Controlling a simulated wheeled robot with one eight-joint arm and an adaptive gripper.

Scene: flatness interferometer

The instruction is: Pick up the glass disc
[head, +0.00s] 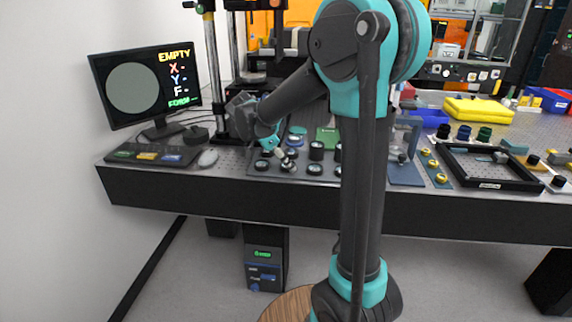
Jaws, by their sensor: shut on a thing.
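My gripper (275,150) reaches down over the dark mat of round parts on the optical table, left of the middle. Its fingers are shut on a small round piece, which I take to be the glass disc (288,164). The disc is tiny in this view, low at the fingertips and close to the mat. I cannot tell whether it touches the mat. My wrist and fingers hide part of the area behind them.
Several dark round parts (316,151) stand close around my gripper. A vertical metal post (213,70) stands behind my wrist. A black frame (488,183) lies at the right.

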